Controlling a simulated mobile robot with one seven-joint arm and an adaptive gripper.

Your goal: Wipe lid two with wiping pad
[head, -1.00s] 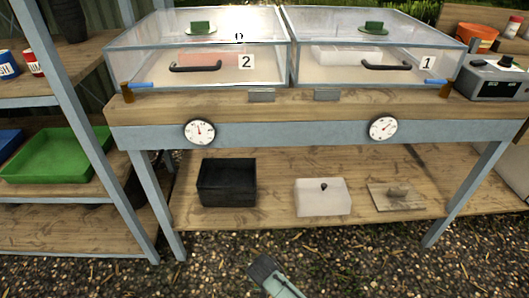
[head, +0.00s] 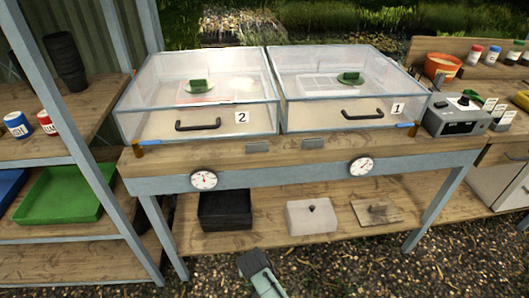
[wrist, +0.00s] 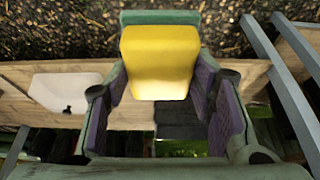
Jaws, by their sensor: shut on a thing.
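Lid two (head: 165,72) is the clear top of the left box, whose front bears the label 2 (head: 241,117). It is down, with a green block on a pale disc (head: 198,87) showing on or under it. A pale hazy patch lies right of the block; I cannot tell whether it is dirt or glare. My gripper (wrist: 160,98) is shut on the wiping pad (wrist: 160,62), a yellow block with a green layer at its far edge. In the head view my gripper (head: 250,262) is low in front of the bench, well apart from the lid.
Box 1 (head: 330,60) stands directly right of box 2. A grey device (head: 455,115) is farther right. The lower shelf holds a black bin (head: 225,210), a white lidded box (head: 313,218) and a board (head: 385,213). A shelf rack with a green tray (head: 62,195) stands left. Gravel lies in front.

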